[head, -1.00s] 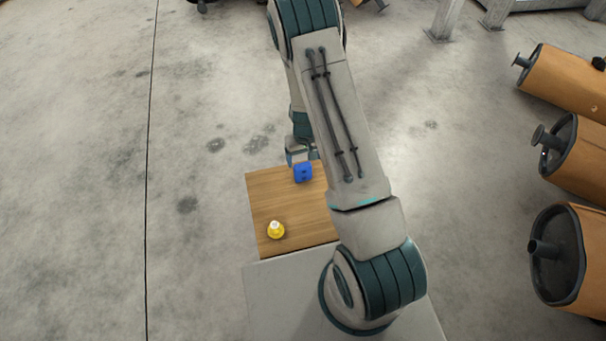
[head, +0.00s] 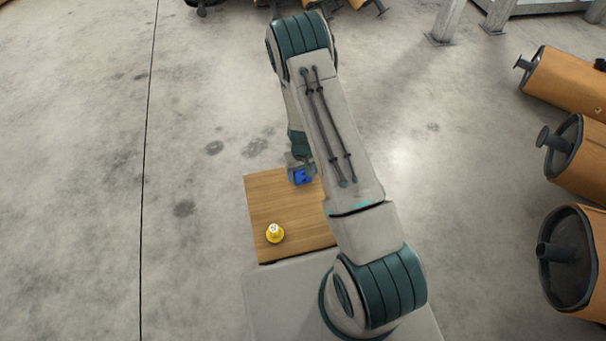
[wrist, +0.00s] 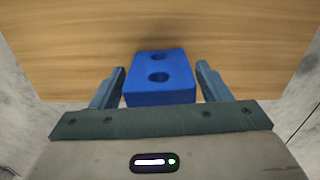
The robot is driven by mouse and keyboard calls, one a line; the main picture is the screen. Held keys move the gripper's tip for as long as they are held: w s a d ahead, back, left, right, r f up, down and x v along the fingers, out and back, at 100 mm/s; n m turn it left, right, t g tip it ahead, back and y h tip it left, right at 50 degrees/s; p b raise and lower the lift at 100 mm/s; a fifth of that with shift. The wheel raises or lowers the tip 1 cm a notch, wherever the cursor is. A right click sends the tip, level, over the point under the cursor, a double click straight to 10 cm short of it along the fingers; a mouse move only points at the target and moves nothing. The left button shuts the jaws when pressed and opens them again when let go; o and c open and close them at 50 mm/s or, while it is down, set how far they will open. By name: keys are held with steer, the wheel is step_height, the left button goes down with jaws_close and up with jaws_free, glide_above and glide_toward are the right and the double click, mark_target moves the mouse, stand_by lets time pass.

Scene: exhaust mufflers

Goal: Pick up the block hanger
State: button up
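The block hanger is a blue block (wrist: 160,86) with two round holes in its top. It rests on a wooden board (head: 282,213), near the board's far edge in the head view, where the blue block (head: 302,177) is partly covered by my gripper. In the wrist view my gripper (wrist: 162,85) is open, with one finger on each side of the block. Small gaps show between the block and both fingers. In the head view my gripper (head: 297,168) is at the block's far side, and its fingers are mostly hidden.
A yellow round object with a white top (head: 275,233) stands on the near part of the board. Large orange-brown mufflers (head: 568,260) lie on the floor at the right. The board between the block and the yellow object is clear.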

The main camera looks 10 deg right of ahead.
steer(key=c, duration=0.7)
steer(key=shift+r, duration=0.5)
step_height(320, 180, up, 4)
steer(key=shift+s+d+f+p, duration=0.1)
steer(key=shift+d+p, duration=0.05)
steer(key=shift+p, duration=1.05)
steer(key=s+d+r+p, duration=0.2)
steer(key=s+d+r, duration=0.4)
steer(key=s+d, duration=0.1)
steer(key=shift+s+d+p, duration=0.2)
steer(key=shift+d+p, duration=0.1)
steer(key=shift+d, duration=0.45)
